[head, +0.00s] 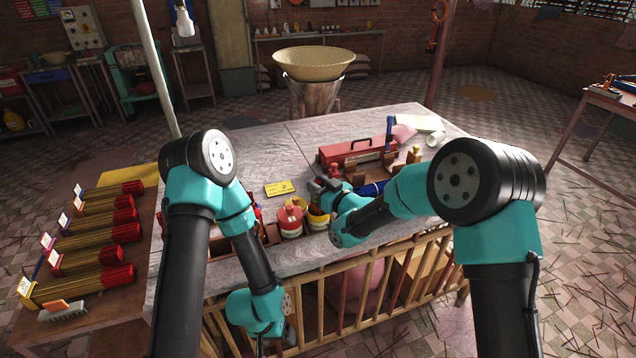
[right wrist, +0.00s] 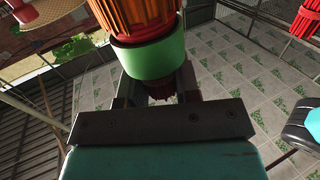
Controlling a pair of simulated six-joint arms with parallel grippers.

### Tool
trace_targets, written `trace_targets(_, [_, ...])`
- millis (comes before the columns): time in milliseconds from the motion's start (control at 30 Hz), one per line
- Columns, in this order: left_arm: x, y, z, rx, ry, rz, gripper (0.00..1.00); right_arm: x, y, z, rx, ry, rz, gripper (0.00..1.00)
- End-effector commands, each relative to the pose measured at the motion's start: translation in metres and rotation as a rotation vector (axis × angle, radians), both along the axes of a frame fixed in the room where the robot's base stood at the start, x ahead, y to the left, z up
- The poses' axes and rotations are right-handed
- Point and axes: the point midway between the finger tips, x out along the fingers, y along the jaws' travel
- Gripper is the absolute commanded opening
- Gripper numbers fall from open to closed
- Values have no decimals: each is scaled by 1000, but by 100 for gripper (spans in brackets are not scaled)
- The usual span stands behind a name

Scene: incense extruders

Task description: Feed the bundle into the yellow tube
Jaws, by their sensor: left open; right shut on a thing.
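My right gripper (head: 322,188) is above the front edge of the table, by the yellow tube (head: 317,219). In the right wrist view it is shut on the bundle (right wrist: 138,18), which has orange ribbed sides, a red part and a green band (right wrist: 148,60). Its far end is out of that view, and I cannot make the bundle out in the head view. The yellow tube stands beside a red tube (head: 289,222), its top partly covered by my right gripper. My left gripper (head: 290,332) is open and empty, low in front of the wooden railing; its fingers barely show.
Several red-ended incense bundles (head: 105,232) lie on the side table at left. A wooden railing (head: 385,285) runs along the front. The table's back left is clear.

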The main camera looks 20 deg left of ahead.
Motion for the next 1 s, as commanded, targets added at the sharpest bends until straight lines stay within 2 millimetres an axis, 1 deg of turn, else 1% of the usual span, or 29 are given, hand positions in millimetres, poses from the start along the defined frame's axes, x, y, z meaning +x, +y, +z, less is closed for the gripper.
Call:
trace_targets(833, [0,0,0,0,0,0,78,0,0,-33,0,0,0,0])
trace_targets(1000, [0,0,0,0,0,0,78,0,0,-33,0,0,0,0])
